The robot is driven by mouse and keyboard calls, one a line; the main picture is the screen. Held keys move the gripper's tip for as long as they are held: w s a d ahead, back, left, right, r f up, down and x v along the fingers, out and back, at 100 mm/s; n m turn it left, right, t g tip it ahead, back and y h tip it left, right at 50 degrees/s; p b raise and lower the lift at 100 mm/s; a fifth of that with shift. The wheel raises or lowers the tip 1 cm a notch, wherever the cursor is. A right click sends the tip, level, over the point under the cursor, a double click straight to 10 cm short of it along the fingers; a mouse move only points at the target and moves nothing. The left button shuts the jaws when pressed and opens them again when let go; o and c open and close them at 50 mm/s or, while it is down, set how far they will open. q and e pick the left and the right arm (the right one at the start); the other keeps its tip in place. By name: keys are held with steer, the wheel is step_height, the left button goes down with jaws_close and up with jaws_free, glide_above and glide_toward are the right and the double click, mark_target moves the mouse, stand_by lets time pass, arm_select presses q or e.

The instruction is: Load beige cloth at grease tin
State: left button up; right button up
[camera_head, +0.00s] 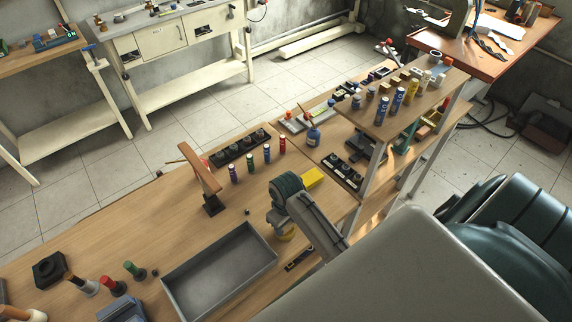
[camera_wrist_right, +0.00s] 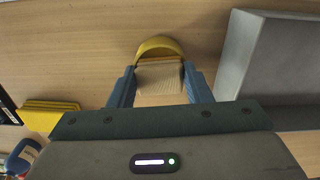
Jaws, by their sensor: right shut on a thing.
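The beige cloth (camera_wrist_right: 160,78) is between the two blue fingers of my right gripper (camera_wrist_right: 160,92) in the right wrist view, and the gripper is shut on it. The yellow grease tin (camera_wrist_right: 158,46) shows as a curved rim just beyond the cloth. I cannot tell whether the cloth touches the tin or is held above it. In the head view my right gripper (camera_head: 281,220) is low over the wooden bench, with a yellow part of the tin (camera_head: 287,235) just below it. The cloth is hidden there by the gripper. My left gripper is not in view.
A grey tray (camera_head: 171,285) lies left of the gripper; its wall (camera_wrist_right: 237,62) is at the right in the wrist view. A yellow stack (camera_head: 311,177) lies close by. A brown stand (camera_head: 205,178) rises behind. A raised shelf (camera_head: 392,120) holding bottles is to the right.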

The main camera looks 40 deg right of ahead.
steer(key=shift+r, duration=3.5)
steer(key=shift+f, duration=0.1)
